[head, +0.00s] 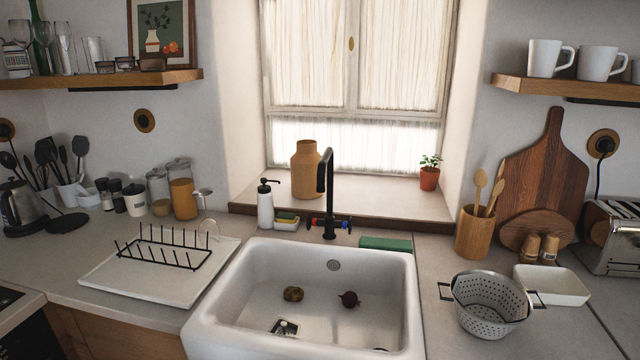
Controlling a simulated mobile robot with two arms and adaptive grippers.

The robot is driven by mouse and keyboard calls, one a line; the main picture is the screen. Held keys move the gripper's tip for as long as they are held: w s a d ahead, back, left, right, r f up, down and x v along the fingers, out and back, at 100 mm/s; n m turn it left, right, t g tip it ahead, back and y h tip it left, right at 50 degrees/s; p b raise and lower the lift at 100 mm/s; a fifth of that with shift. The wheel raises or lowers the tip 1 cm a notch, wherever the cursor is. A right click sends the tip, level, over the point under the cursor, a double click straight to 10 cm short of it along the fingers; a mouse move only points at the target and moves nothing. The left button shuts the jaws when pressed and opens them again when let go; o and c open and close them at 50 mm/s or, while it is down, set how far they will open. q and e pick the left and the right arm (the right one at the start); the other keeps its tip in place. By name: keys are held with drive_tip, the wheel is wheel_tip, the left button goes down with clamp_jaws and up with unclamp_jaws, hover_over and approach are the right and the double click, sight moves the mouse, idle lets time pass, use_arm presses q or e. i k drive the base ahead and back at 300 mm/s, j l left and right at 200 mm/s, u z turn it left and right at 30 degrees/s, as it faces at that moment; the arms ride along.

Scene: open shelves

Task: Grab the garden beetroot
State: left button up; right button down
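A small dark purple-brown round thing with a thin tail, which looks like the beetroot (349,299), lies on the floor of the white sink (408,300), right of the middle. A brown potato-like thing (293,294) lies to its left, apart from it. A small dark and pale object (285,328) lies nearer the front of the sink, partly hidden by the front rim. Neither of my grippers shows in the head view.
A black faucet (328,190) stands behind the sink. A drying rack (165,248) on a white board is to the left. A metal colander (490,308) and a white dish (552,284) stand on the right counter. Shelves with cups and glasses hang at both sides.

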sight(349, 299)
drive_tip(key=i+j, duration=0.2)
drive_tip(key=i+j+z, duration=0.15)
drive_tip(key=z, duration=0.15)
drive_tip(key=i+j+z, duration=0.1)
drive_tip(key=j+z, duration=0.15)
drive_tip(key=j, duration=0.15)
drive_tip(key=i+j+z, duration=0.1)
drive_tip(key=j+z, duration=0.2)
